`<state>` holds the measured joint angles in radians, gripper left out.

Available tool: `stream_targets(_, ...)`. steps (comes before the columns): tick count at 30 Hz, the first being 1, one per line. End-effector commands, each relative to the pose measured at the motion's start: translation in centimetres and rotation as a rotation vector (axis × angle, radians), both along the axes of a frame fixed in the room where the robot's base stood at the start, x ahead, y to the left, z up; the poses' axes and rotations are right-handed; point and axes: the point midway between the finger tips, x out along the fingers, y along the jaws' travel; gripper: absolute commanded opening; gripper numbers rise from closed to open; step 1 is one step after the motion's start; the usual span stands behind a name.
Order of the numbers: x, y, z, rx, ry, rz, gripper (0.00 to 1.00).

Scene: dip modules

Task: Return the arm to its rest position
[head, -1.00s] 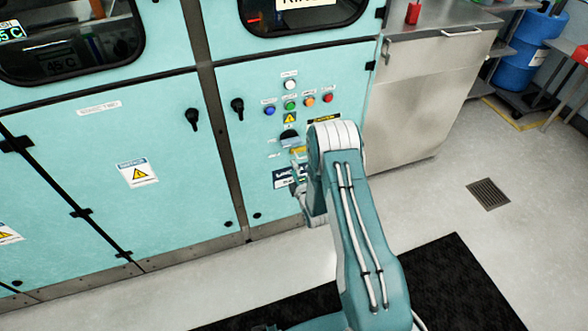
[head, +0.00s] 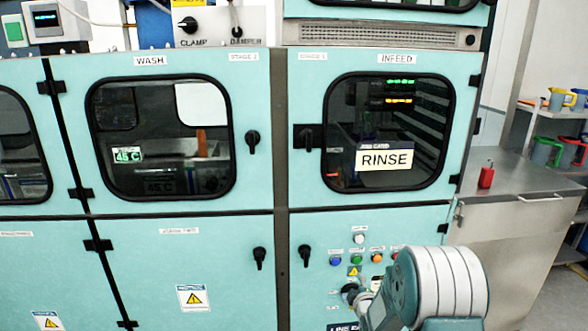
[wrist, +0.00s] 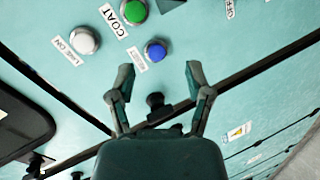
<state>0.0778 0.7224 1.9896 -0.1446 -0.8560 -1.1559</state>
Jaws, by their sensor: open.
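My gripper (wrist: 160,82) is open and empty in the wrist view. Its two fingers stand apart in front of the teal machine panel (wrist: 235,40). The blue button (wrist: 155,50) shows between and beyond the fingertips, with the green button (wrist: 133,12) and white button (wrist: 84,41) up and to the left. I cannot tell whether the fingers touch the panel. In the head view my arm (head: 440,285) is at the bottom right, in front of the lower panel, and the gripper itself is not clearly seen there.
A machine with a wash door (head: 160,135) and a rinse door (head: 385,130) fills the wall. Black door handles (head: 253,142) stick out from the panels.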

Motion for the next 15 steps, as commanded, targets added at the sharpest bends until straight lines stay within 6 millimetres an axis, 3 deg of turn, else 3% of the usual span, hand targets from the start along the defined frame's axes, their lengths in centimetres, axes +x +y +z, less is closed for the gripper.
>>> stream_targets(1,-0.4,0.1,2.0,0.032,0.018,-0.016,0.66)
stream_targets(3,-1.2,0.1,4.1,0.082,0.059,-0.043,0.66)
stream_targets(8,-3.7,0.2,8.6,0.200,0.150,-0.113,0.66)
stream_targets(15,-9.4,0.6,14.2,0.376,0.280,-0.234,0.66)
